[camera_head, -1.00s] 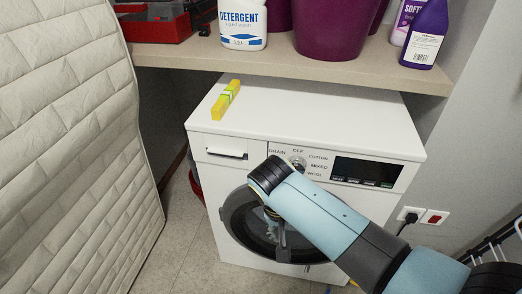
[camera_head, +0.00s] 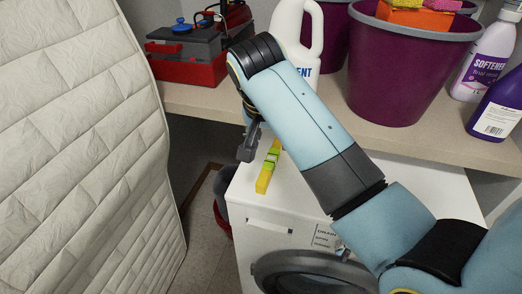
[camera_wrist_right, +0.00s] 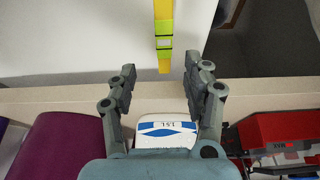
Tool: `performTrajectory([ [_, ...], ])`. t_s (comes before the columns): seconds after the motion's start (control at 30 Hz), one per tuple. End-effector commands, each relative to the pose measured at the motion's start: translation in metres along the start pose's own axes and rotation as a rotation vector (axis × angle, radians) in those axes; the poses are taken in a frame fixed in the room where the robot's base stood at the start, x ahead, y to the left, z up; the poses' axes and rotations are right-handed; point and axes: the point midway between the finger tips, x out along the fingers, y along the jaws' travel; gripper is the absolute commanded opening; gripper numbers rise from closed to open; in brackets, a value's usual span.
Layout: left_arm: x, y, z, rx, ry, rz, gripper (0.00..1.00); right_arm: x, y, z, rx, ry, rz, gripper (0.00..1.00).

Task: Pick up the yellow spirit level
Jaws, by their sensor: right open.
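The yellow spirit level (camera_head: 264,179), with a green middle section, lies on top of the white washing machine (camera_head: 300,203) near its left side, partly behind my right gripper and arm in the head view. My right gripper (camera_head: 248,146) is just to the left of the level's far end there. In the right wrist view, the level (camera_wrist_right: 164,15) runs down from the top edge. The open, empty jaws (camera_wrist_right: 160,70) stand on either side of the line of its lower end, not closed on it. My left gripper is in neither view.
A shelf (camera_head: 420,146) crosses behind and above the machine. It holds a red toolbox (camera_head: 190,70), a white detergent bottle (camera_head: 290,25), a purple bucket (camera_head: 395,75) and softener bottles (camera_head: 486,60). A quilted panel (camera_head: 80,150) stands at left.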

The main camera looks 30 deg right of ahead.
Motion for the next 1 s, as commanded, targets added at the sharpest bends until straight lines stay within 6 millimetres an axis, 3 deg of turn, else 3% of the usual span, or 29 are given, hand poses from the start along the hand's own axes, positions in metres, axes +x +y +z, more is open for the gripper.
performTrajectory([
  [0.2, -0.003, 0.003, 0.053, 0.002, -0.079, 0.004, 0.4, 0.037, 0.001, 0.0, -0.002, -0.001, 0.003, 0.5],
  [0.33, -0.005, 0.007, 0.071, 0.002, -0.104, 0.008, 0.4, 0.048, 0.0, 0.0, 0.0, -0.001, 0.001, 0.5],
  [0.47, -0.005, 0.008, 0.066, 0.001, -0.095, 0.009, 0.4, 0.061, -0.003, 0.001, -0.001, -0.001, 0.002, 0.5],
  [0.7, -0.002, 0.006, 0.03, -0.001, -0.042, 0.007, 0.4, 0.096, -0.007, 0.002, -0.001, -0.001, 0.003, 0.5],
  [1.0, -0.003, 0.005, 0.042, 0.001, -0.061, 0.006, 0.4, 0.101, -0.007, 0.003, 0.0, -0.001, 0.0, 0.49],
])
